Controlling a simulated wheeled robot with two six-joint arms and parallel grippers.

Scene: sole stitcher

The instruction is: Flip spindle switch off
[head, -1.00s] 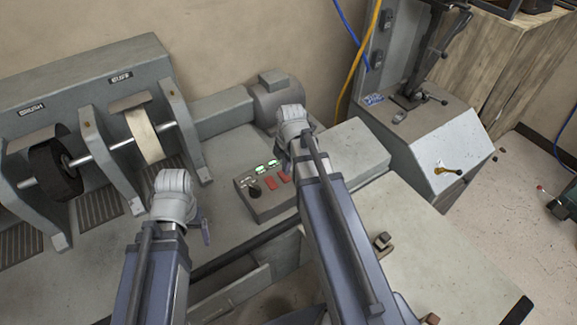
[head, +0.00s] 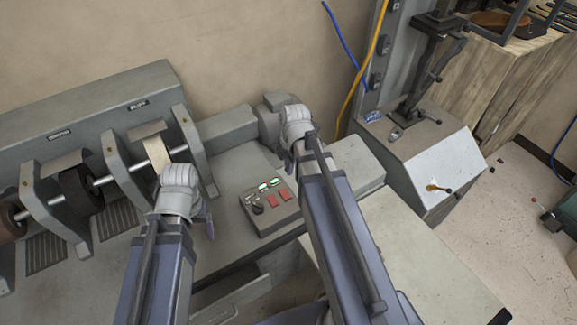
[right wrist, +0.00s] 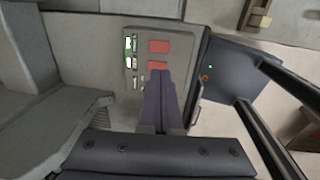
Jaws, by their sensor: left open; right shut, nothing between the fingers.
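The grey control box (head: 247,215) sits on the machine's bench in the head view. It carries two green-lit indicators or switches (head: 269,184), two red buttons (head: 285,195) and a dark knob (head: 258,208); I cannot tell which control is the spindle switch. The box also shows in the right wrist view (right wrist: 148,32). There my right gripper (right wrist: 160,74) is shut and empty, its tips over the lower part of the box beside a red button (right wrist: 158,46); contact is unclear. My left gripper (head: 208,226) is open, left of the box, mostly hidden by its wrist.
Brush and buffing wheels (head: 155,150) on a shaft stand at the left, between grey supports. A motor housing (head: 270,120) is behind the box. A grey sloped-top machine (head: 430,170) with a lever stands at the right. Bare bench lies between the wheels and the box.

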